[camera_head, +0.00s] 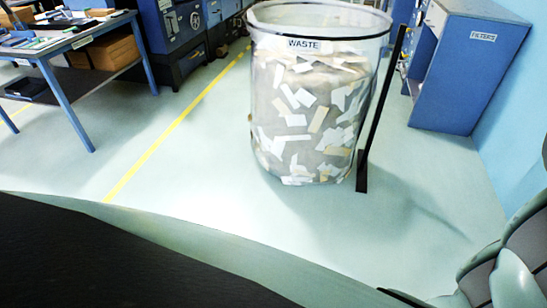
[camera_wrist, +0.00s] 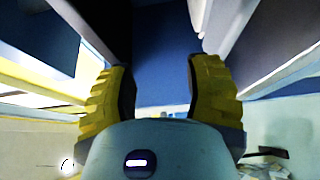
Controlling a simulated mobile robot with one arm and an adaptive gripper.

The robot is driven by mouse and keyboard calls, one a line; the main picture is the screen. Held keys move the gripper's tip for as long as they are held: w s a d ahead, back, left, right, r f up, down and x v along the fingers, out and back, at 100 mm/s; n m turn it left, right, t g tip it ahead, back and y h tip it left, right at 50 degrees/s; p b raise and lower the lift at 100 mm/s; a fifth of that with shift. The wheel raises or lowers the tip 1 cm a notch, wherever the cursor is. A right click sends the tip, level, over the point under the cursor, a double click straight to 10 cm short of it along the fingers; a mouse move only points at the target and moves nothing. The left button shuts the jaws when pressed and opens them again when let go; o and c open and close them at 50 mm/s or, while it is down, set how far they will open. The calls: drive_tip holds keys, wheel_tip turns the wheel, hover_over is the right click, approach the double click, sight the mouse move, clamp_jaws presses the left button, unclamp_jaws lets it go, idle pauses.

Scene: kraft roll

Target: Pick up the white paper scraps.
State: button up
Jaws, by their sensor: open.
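White paper scraps (camera_head: 296,120) and some tan ones show through the clear wall of a round bin (camera_head: 262,120) labelled WASTE in the head view. They fill most of it. In the wrist view, small pale pieces (camera_wrist: 268,171) at the lower right edge look like paper, but are too small to be sure. My gripper (camera_wrist: 162,72) shows in the wrist view with its two yellow ridged fingers apart and nothing between them. Its fingers do not show in the head view, so its distance from the bin cannot be told.
A dark upright bar (camera_head: 383,110) stands close at the bin's right. A blue cabinet (camera_head: 462,80) labelled FILTERS is at the right wall. A blue workbench (camera_head: 60,49) with items is at the left. A yellow line (camera_head: 172,130) crosses the floor; the floor around it is clear.

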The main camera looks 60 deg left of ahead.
wheel_tip(320, 180, down, 8)
drive_tip(key=b, duration=0.1)
drive_tip(key=shift+x, duration=3.8)
drive_tip(key=shift+o, duration=0.5)
clamp_jaws()
